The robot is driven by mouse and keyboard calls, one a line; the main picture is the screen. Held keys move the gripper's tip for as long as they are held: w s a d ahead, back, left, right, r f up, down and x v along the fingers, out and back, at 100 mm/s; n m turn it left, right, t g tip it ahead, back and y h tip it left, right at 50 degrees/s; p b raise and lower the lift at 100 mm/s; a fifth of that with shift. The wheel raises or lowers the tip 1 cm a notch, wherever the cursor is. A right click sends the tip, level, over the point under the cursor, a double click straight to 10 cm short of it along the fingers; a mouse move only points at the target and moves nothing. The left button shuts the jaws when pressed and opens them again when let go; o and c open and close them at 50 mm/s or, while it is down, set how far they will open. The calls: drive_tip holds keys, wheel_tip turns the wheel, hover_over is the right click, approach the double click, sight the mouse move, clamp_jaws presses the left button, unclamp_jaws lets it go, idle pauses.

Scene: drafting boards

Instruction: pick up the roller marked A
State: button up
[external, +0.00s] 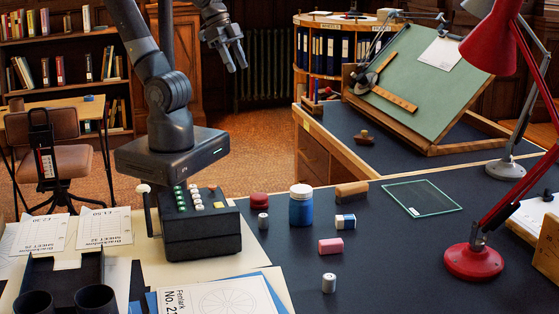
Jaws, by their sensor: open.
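My gripper (238,66) hangs high at the upper middle left, open and empty, with its fingers pointing down. It is well above and behind the small items on the dark desk top (400,270). No letter A is readable on any item, so I cannot tell which one is the marked roller. Two small grey cylinders stand on the desk: one (263,221) beside the adding machine, another (329,283) nearer the front. A pink block-like piece (330,246) and a blue-and-white one (345,221) lie between them and the glass. A brown wooden piece (352,189) lies farther back.
A blue jar (301,210) and a red round item (259,200) stand near the adding machine (200,232). A glass plate (421,198) lies to the right. A red lamp (473,262) rises at the right. A green drafting board (425,85) stands behind.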

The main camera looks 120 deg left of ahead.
drive_tip(key=w+f+m+g, duration=0.1)
drive_tip(key=w+f+g, duration=0.1)
drive_tip(key=w+f, duration=0.6)
drive_tip(key=w+f+m+g, duration=0.1)
drive_tip(key=w+f+g, duration=0.1)
drive_tip(key=w+f, duration=0.6)
drive_tip(key=shift+g, duration=0.7)
drive_tip(key=w+f, duration=0.2)
drive_tip(key=f, duration=0.2)
drive_tip(key=w+f, duration=0.2)
drive_tip(key=f, duration=0.2)
drive_tip(key=w+f, duration=0.2)
drive_tip(key=f, duration=0.3)
drive_tip(key=shift+w+a+f, duration=0.1)
drive_tip(key=shift+w+a, duration=0.25)
drive_tip(key=shift+a, duration=0.05)
drive_tip(key=shift+s+f, duration=0.1)
drive_tip(key=shift+f, duration=2.6)
clamp_jaws()
